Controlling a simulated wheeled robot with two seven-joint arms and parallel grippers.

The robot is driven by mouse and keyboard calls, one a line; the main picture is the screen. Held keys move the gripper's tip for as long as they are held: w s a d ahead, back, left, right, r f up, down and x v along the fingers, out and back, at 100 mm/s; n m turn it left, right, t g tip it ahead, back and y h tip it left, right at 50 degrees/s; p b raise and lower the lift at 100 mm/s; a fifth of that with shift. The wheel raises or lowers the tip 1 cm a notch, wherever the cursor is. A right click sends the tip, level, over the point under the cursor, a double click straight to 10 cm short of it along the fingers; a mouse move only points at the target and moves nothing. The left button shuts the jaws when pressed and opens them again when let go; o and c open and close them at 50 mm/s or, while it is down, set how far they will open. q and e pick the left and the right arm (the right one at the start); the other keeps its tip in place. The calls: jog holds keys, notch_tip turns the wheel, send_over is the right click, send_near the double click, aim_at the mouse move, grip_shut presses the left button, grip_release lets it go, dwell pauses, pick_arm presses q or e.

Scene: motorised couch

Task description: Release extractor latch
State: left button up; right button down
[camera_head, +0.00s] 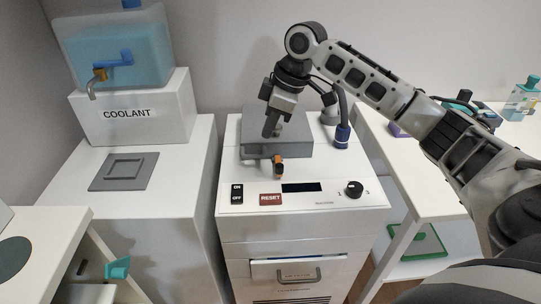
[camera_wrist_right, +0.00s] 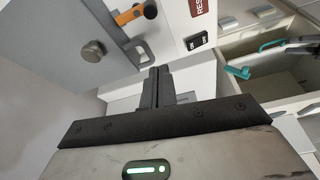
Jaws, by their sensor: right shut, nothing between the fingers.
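The extractor is a white cabinet (camera_head: 300,222) with a grey lid (camera_head: 296,148) on top, in the middle of the head view. A small orange and black latch (camera_head: 279,166) sits at the lid's front edge. In the wrist view the orange latch (camera_wrist_right: 129,15) lies beside a grey bracket, with a round knob (camera_wrist_right: 93,51) on the grey lid near it. My right gripper (camera_head: 270,132) points down over the lid, behind the latch. Its fingertips (camera_wrist_right: 158,72) are shut, empty and apart from the latch.
A blue-ended hose (camera_head: 343,134) stands right of the lid. A COOLANT box (camera_head: 135,112) stands left. A teal-handled item (camera_head: 117,268) lies in the lower left.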

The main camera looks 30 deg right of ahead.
jog(key=b+x, duration=0.1)
jog(key=x, duration=0.9)
jog(key=shift+f, duration=0.1)
jog(key=s+d, duration=0.2)
jog(key=shift+d, duration=0.3)
pick_arm(q)
jog(key=shift+w, duration=0.2)
pick_arm(e)
jog(key=shift+s+d, duration=0.25)
pick_arm(q)
jog(key=shift+d+p, duration=0.1)
jog(key=shift+p, duration=0.3)
pick_arm(e)
jog(key=shift+w+a, duration=0.1)
